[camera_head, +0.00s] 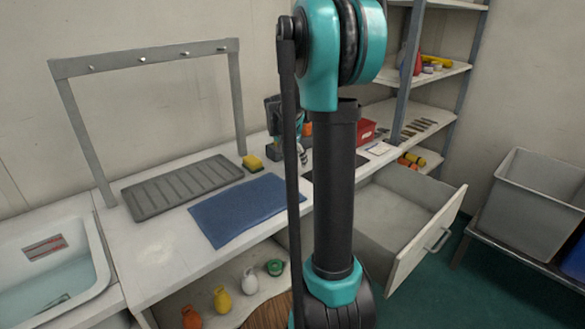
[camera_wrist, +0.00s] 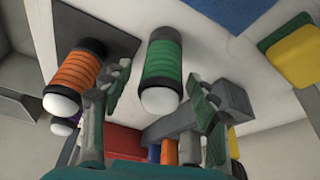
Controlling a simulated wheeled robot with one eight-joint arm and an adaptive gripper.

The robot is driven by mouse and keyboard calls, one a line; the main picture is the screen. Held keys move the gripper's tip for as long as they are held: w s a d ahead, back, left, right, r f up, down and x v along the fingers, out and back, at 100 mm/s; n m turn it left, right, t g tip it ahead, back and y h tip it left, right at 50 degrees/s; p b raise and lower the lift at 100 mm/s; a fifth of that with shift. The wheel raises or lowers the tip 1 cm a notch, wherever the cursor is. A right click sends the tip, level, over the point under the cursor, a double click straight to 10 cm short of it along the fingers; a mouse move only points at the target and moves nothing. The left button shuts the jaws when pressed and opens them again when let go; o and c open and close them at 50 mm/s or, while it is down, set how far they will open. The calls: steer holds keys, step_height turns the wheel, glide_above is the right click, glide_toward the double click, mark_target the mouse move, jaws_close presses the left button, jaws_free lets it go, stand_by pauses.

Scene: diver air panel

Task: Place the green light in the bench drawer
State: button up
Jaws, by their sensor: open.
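The green light (camera_wrist: 164,62), a ribbed green cylinder with black bands and a white rounded end, lies on the white bench in the wrist view. My gripper (camera_wrist: 161,88) is open, with one finger on each side of the light's white end; I cannot tell whether either touches it. In the head view my gripper (camera_head: 303,155) is low over the bench, partly behind my arm, and the green light cannot be made out. The bench drawer (camera_head: 440,238) is pulled open at the right, its visible inside empty; my arm hides its left part.
An orange light (camera_wrist: 76,72) lies left of the green one, with a purple item (camera_wrist: 64,126) nearby. A blue mat (camera_head: 238,208), ribbed tray (camera_head: 180,187), yellow sponge (camera_head: 252,163) and red box (camera_head: 366,131) are on the bench. A grey bin (camera_head: 530,215) stands right of the drawer.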

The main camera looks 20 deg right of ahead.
steer(key=shift+w+d+f, duration=0.1)
steer(key=shift+d+f, duration=0.05)
steer(key=shift+f, duration=0.4)
jaws_close()
steer(key=shift+r, duration=0.15)
step_height(320, 180, up, 20)
stand_by(0.5)
